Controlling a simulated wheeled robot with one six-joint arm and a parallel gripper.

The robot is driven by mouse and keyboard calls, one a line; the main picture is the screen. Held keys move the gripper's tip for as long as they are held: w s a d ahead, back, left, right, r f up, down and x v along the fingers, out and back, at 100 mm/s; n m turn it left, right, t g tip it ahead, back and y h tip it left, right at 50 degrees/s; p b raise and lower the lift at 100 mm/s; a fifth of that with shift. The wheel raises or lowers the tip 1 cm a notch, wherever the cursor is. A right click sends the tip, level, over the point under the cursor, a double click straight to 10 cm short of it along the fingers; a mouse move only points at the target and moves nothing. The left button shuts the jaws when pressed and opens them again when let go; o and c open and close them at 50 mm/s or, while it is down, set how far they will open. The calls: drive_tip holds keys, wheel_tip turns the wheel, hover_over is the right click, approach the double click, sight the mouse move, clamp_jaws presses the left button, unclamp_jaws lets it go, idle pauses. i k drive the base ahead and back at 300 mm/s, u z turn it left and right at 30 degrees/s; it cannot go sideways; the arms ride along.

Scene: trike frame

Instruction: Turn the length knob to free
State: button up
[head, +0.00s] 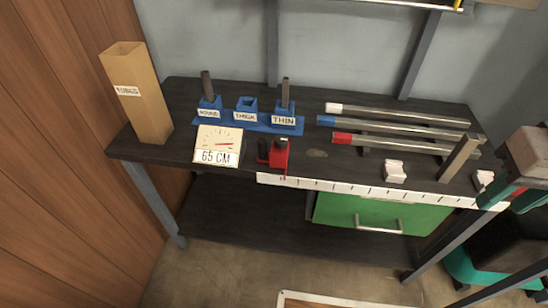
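A red block (279,154) stands on the dark bench at the left end of the white ruler strip (345,188). A dark round part (263,150) sticks out on its left side and a small red-and-black part is on top. Either may be the length knob; no label or setting on it is readable. A white dial sign (218,144) left of the block reads "65 CM", its red needle pointing right. My gripper is not in view.
A blue holder (248,121) labelled ROUND, THICK and THIN stands behind. Bars with white, blue and red ends (400,122) lie to the right. A tall TUBING box (138,95) stands left. A green drawer (380,213) hangs below; a brown-and-green machine (528,155) is far right.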

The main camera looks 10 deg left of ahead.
sight(280, 142)
drive_tip(key=z, duration=0.1)
drive_tip(key=k, duration=0.95)
drive_tip(key=u, duration=0.6)
drive_tip(key=i, duration=1.3)
drive_tip(key=z, duration=0.45)
